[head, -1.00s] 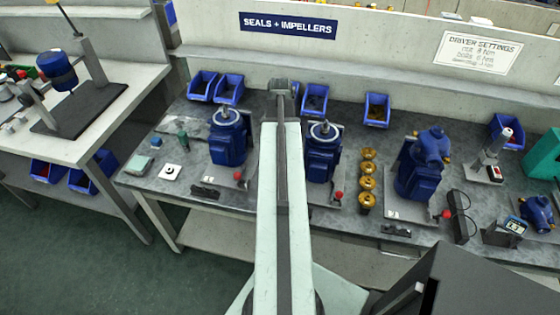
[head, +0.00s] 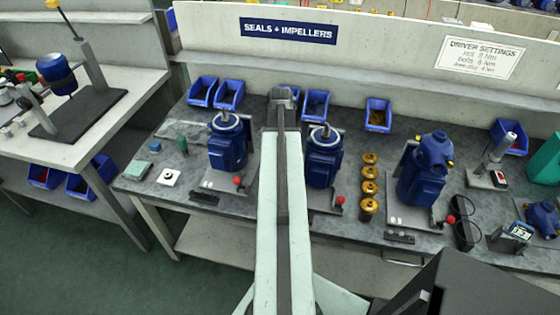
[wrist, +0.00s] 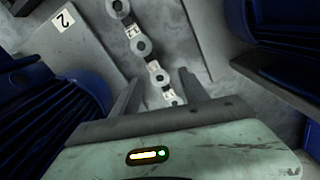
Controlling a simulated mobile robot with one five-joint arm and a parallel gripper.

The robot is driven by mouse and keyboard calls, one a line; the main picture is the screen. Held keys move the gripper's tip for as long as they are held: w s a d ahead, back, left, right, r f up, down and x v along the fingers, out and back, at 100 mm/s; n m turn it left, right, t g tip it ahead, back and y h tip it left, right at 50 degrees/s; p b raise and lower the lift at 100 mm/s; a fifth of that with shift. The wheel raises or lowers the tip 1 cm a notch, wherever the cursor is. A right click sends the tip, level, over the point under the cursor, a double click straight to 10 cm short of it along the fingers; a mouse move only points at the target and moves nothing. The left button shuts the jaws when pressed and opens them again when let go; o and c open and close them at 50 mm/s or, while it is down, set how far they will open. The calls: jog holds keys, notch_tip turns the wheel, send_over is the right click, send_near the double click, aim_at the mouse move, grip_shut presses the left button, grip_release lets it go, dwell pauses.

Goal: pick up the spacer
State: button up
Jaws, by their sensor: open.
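Several small grey rings with centre holes lie in a row on the bench in the wrist view, with small printed labels between them. One ring (wrist: 141,46) lies beyond my fingertips, and another (wrist: 160,78) shows between my fingers. A further ring at the bottom of the row is partly hidden by my gripper. They look like spacers; I cannot tell which one is meant. My gripper (wrist: 160,92) is open and empty, its two fingers on either side of the lower end of the row. In the head view my arm hides this spot.
Blue pumps stand on both sides of my arm, one at left (head: 228,143) and one at right (head: 323,157). A plate marked 2 (wrist: 63,20) lies left of the rings. Blue bins (head: 377,114) line the back; brass parts (head: 369,187) stand further right.

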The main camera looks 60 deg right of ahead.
grip_shut()
